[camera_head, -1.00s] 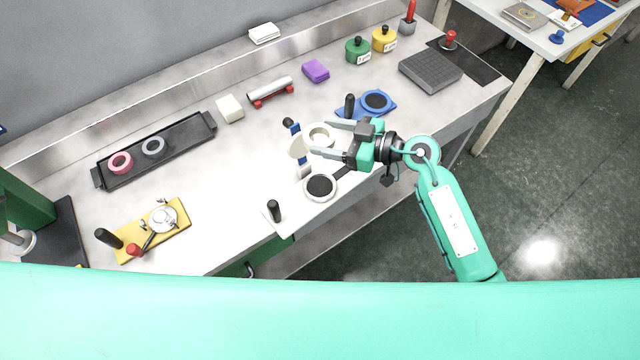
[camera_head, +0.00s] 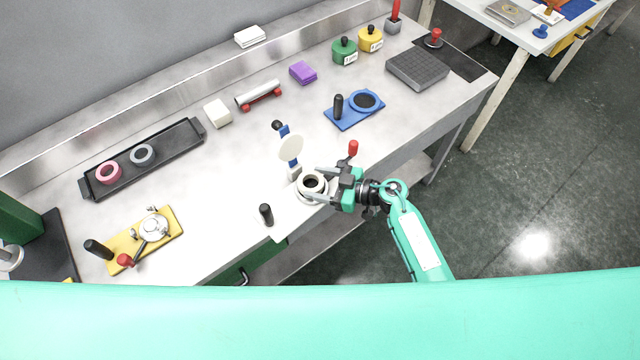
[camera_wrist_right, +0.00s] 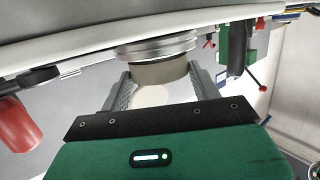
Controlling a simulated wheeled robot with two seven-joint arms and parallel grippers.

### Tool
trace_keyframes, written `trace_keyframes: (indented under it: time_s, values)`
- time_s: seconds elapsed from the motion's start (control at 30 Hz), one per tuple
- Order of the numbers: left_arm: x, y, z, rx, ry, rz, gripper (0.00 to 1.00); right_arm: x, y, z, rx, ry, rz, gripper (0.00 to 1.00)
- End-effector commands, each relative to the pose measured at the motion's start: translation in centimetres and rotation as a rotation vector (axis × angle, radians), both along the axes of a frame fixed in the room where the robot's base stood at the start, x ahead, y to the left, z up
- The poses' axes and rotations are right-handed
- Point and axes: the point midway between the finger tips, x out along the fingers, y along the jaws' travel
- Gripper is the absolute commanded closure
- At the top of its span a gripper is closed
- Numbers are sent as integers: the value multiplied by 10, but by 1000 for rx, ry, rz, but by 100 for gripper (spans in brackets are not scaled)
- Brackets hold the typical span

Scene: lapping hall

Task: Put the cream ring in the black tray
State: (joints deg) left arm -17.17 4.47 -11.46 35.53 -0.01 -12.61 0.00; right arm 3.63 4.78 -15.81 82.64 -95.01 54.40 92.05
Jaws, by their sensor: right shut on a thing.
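My right gripper (camera_head: 318,186) is shut on the cream ring (camera_head: 303,181). It holds the ring over the pale fixture (camera_head: 300,202) near the front edge of the bench, whose dark round face is now mostly covered. I cannot tell whether ring and fixture touch. In the right wrist view the ring (camera_wrist_right: 160,73) sits between the two fingers, with a silvery round part beyond it. The long black tray (camera_head: 175,144) lies at the back left, with a pink ring (camera_head: 109,173) and a grey ring (camera_head: 143,155) in it. My left gripper is not in view.
A cream disc on a blue-topped stand (camera_head: 290,148) rises just behind my gripper. A black-handled post (camera_head: 266,214) stands left of it. A yellow fixture (camera_head: 171,228) lies at the front left. Bench between stand and tray is mostly clear.

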Motion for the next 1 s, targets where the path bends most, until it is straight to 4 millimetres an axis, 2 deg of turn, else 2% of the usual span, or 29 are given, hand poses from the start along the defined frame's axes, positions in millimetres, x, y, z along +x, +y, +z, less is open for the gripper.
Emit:
trace_keyframes:
  time_s: [0.03,0.1,0.4,0.43,0.5,0.53,0.83,1.0]
  values:
    - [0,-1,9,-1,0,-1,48,1,1,2,3,1,1,70]
    - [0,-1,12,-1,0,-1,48,1,1,-4,1,0,0,70]
    - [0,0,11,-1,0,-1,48,0,0,-12,0,0,0,70]
    - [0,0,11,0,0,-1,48,-1,0,-12,-1,0,0,31]
    - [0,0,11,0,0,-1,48,-1,0,-12,-1,0,0,18]
    - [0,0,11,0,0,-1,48,0,0,-12,-1,0,0,16]
    - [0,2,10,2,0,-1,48,0,0,-11,1,-1,0,16]
    - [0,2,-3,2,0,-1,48,0,0,-18,1,-1,0,16]
